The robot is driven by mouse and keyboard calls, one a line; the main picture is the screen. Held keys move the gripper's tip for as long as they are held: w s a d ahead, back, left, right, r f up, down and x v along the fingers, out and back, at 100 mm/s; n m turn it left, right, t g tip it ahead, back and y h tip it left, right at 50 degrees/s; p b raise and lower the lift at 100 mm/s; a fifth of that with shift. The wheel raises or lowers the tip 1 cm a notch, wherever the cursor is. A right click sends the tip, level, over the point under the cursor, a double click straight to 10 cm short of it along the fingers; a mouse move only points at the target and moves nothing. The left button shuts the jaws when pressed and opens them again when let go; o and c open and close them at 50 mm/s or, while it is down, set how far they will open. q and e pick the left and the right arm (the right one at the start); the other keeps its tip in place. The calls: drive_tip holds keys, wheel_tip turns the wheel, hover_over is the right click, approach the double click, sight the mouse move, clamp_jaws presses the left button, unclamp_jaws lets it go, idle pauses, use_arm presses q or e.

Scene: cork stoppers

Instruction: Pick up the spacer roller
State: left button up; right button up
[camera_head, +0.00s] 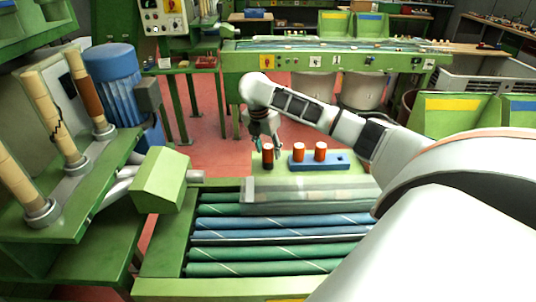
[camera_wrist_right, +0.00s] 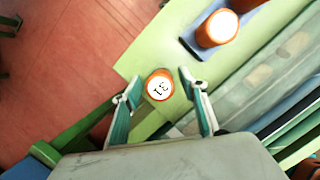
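A short orange roller with a dark lower part (camera_head: 268,158) stands upright on the pale green ledge, just left of a blue holder (camera_head: 336,163). In the right wrist view the orange roller (camera_wrist_right: 159,86) shows its white top face, marked 31, between my two teal fingers. My right gripper (camera_head: 262,141) is above and around it, reaching down. The fingers (camera_wrist_right: 160,82) are apart, one on each side of the roller, with narrow gaps. Two more orange rollers (camera_head: 299,152) (camera_head: 320,151) stand in the blue holder. My left gripper is not in view.
A bed of green and blue conveyor rollers (camera_head: 280,235) lies in front of the ledge. A green machine with tall cork-coloured stacks (camera_head: 50,117) and a blue motor (camera_head: 113,80) stand at left. Red floor (camera_head: 205,125) is open beyond the ledge.

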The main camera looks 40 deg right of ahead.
drive_tip(key=c, duration=0.9)
drive_tip(key=shift+o, duration=0.2)
drive_tip(key=shift+r, duration=0.1)
